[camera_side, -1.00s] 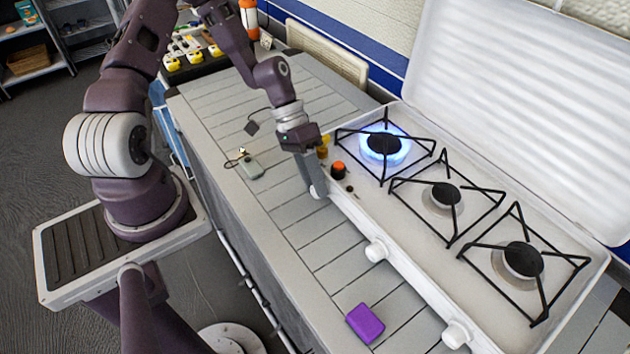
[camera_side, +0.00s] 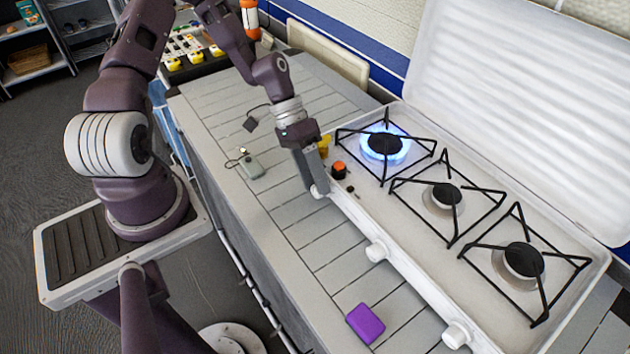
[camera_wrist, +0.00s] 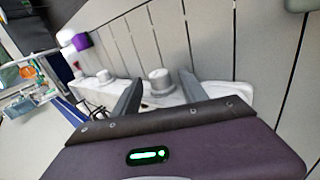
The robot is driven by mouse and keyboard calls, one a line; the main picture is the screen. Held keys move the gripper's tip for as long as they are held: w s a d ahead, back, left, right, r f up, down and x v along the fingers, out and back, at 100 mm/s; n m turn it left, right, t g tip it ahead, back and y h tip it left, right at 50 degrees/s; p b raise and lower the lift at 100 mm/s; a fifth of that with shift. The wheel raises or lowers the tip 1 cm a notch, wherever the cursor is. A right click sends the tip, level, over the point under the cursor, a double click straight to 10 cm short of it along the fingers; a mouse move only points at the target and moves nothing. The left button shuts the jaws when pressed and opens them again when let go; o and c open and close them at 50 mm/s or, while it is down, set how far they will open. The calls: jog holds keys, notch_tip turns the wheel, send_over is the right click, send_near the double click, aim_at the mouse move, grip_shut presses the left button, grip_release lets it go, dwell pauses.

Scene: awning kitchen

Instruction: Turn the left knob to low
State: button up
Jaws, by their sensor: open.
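The stove (camera_side: 410,262) has white knobs along its front edge. The left knob (camera_side: 319,191) is at the far-left end, partly covered by my gripper (camera_side: 316,184). In the wrist view the left knob (camera_wrist: 160,80) shows between the two spread fingers of my gripper (camera_wrist: 161,77), which is open and points down at it. I cannot tell whether a finger touches it. The left burner (camera_side: 384,144) burns with a blue flame ring. The knob's pointer setting cannot be read.
The middle knob (camera_side: 377,251) and right knob (camera_side: 456,335) are farther along the front. A purple box (camera_side: 365,323) and a grey device (camera_side: 251,166) lie on the slatted counter. An orange-topped item (camera_side: 338,170) stands beside the left burner. The white lid (camera_side: 530,110) is raised behind.

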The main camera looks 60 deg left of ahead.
jog(key=v, duration=0.6)
jog(key=shift+a+r, duration=0.15)
jog(key=shift+r, duration=0.05)
jog(key=c, duration=0.3)
notch_tip(320, 180, up, 11)
jog(key=d, duration=0.1)
jog(key=s+d+f+m+g+y, duration=0.4)
jog(key=s+d+m+g, duration=0.3)
jog(key=s+m, duration=0.45)
jog(key=s+a+m+y, duration=0.4)
jog(key=s+m+y, duration=0.3)
jog(key=m+y, duration=0.45)
jog(key=w+d+r+m+t, duration=0.2)
jog(key=w+d+m+t, duration=0.3)
jog(key=m+t, duration=0.5)
jog(key=w+d+r+m+t, duration=0.25)
jog(key=w+m+t, duration=0.35)
jog(key=m+t, duration=0.45)
jog(key=g+y, duration=0.1)
send_near(317, 196)
jog(key=shift+x, duration=0.95)
jog(key=x, duration=0.6)
jog(key=shift+w+a, duration=0.15)
jog(key=shift+a, duration=0.05)
jog(key=shift+w+a+f, duration=0.1)
jog(key=shift+w, duration=0.1)
grip_shut()
